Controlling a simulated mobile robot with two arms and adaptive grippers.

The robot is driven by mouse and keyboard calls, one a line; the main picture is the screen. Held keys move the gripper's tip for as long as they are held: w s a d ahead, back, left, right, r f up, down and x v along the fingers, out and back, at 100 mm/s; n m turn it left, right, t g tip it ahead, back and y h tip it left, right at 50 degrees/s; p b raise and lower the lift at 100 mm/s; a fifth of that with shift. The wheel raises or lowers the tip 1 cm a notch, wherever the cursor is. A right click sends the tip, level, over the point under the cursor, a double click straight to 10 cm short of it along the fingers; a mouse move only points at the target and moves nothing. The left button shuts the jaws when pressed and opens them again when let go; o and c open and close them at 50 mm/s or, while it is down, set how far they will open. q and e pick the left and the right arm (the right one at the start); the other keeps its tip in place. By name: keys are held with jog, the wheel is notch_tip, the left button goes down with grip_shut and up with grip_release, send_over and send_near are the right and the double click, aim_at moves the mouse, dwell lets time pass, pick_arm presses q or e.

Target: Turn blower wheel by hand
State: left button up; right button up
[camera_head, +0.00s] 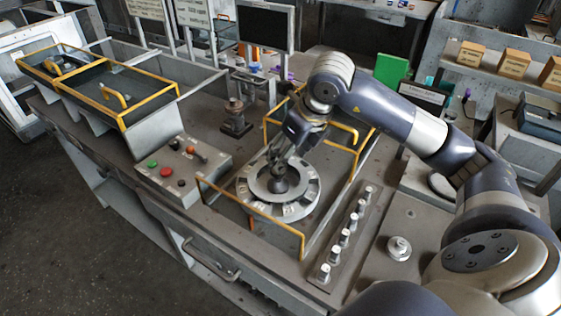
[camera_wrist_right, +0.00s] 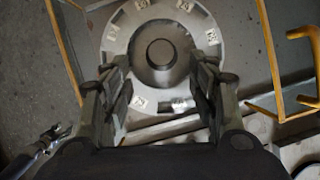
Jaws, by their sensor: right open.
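The blower wheel (camera_head: 304,204) is a round light-grey ring with pale square marks around it and a dark round hub (camera_head: 279,186) at its centre. It lies flat on the workbench inside yellow rails. It also shows in the right wrist view as a ring (camera_wrist_right: 116,38) around the dark hub (camera_wrist_right: 160,54). My right gripper (camera_head: 281,163) is above the hub, pointing down. In the right wrist view its two fingers (camera_wrist_right: 160,80) are apart, one on each side of the hub. Whether they touch the wheel cannot be told.
Yellow rails (camera_head: 275,222) stand around the wheel. A control box (camera_head: 183,168) with green and red buttons is to the left. A row of several silver knobs (camera_head: 345,236) is to the right. A dark post-like fitting (camera_head: 235,120) stands behind the wheel. Trays (camera_head: 122,122) with yellow rims are at the far left.

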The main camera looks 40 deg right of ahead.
send_over(278, 179)
jog(key=f, duration=0.3)
jog(key=f+p, duration=0.1)
jog(key=shift+s+d+f, duration=0.35)
jog(key=shift+s+d, duration=0.05)
jog(key=shift+x, duration=1.05)
jog(key=c, duration=1.3)
pick_arm(q)
jog(key=shift+s+r, duration=0.2)
jog(key=shift+r, duration=0.5)
